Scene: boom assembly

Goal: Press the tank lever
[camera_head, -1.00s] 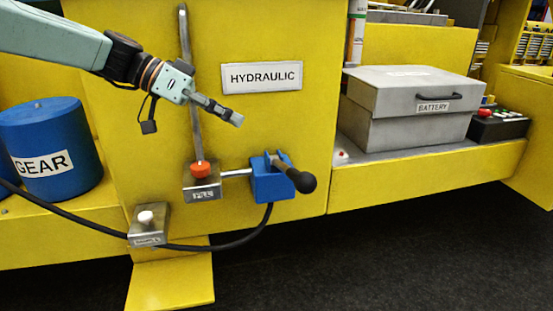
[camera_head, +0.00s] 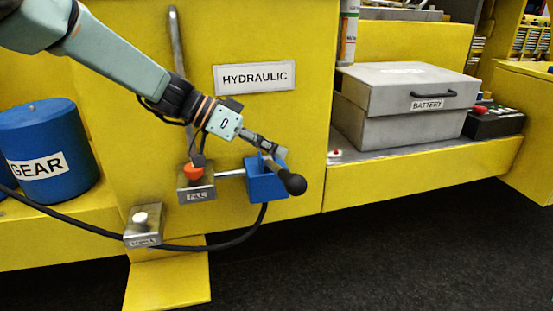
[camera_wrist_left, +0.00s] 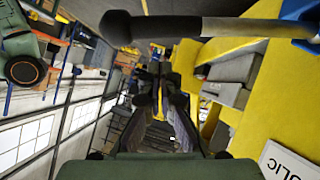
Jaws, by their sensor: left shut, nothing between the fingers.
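My left gripper (camera_head: 281,152) is shut and empty, just above the lever in the head view. Its wrist partly covers the pipe behind it. In the left wrist view, the lever rod (camera_wrist_left: 225,27) runs across the top, with its black knob (camera_wrist_left: 116,28) at the left end. The gripper fingers (camera_wrist_left: 160,75) lie below it in that picture. I cannot tell whether they touch it. My right gripper is out of view.
A fitting with a red-orange knob (camera_head: 194,171) sits left of the blue block, and another with a white knob (camera_head: 141,218) lower left. A black hose (camera_head: 235,243) hangs below. A grey battery box (camera_head: 385,131) stands right. The floor in front is clear.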

